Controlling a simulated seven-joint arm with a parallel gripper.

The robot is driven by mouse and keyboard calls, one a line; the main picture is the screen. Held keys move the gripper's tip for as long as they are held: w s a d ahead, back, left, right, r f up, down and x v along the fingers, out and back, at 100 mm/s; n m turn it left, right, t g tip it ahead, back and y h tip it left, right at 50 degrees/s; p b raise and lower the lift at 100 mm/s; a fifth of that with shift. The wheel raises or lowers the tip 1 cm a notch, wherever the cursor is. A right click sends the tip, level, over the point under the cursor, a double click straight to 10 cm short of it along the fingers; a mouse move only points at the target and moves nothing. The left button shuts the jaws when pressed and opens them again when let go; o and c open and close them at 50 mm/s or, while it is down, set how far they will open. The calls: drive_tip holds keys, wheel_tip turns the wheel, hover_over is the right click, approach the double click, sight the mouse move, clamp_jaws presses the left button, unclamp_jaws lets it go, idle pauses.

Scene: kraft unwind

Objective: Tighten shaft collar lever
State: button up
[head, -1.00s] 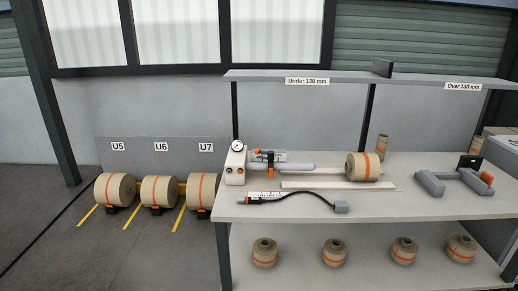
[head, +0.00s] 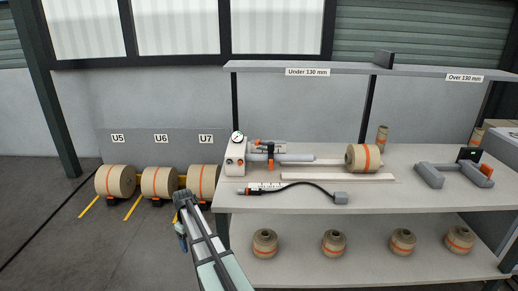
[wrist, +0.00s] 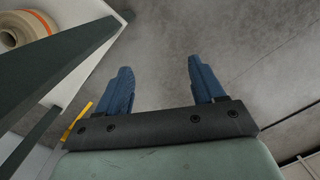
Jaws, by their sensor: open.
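The shaft (head: 296,158) is a grey rod that sticks out to the right from a white unit with a round gauge (head: 235,160) on the bench. The shaft collar (head: 271,150) is a dark ring on the shaft with orange parts; which of these is its lever is too small to tell. My arm shows in the head view at the bench's front left, well short of the collar. My gripper (wrist: 160,88) is open and empty in the wrist view, its two blue fingers apart over grey floor. The collar is not in the wrist view.
A kraft roll (head: 363,158) sits on the bench (head: 420,200) right of the shaft. A black hose tool (head: 300,187) lies in front. A shelf (head: 350,71) spans above. Floor rolls (head: 160,182) stand left. A dark bench leg (wrist: 50,80) is close to my gripper.

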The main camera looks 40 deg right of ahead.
drive_tip(key=w+d+r+t, duration=0.1)
drive_tip(key=w+d+r, duration=0.25)
drive_tip(key=r, duration=0.35)
drive_tip(key=w+d+r, duration=0.3)
drive_tip(key=d+r, duration=0.2)
drive_tip(key=r, duration=0.2)
wheel_tip(320, 180, up, 27)
drive_tip(key=n+t+y, duration=0.2)
drive_tip(key=n+t, duration=0.1)
drive_tip(key=t, duration=0.1)
hover_over(258, 141)
drive_tip(key=s+d, duration=0.3)
drive_tip(key=s, duration=0.2)
drive_tip(key=shift+h, duration=0.3)
drive_tip(key=x, duration=1.4)
drive_tip(key=shift+s+a+r, duration=0.1)
drive_tip(key=shift+a, duration=0.2)
clamp_jaws()
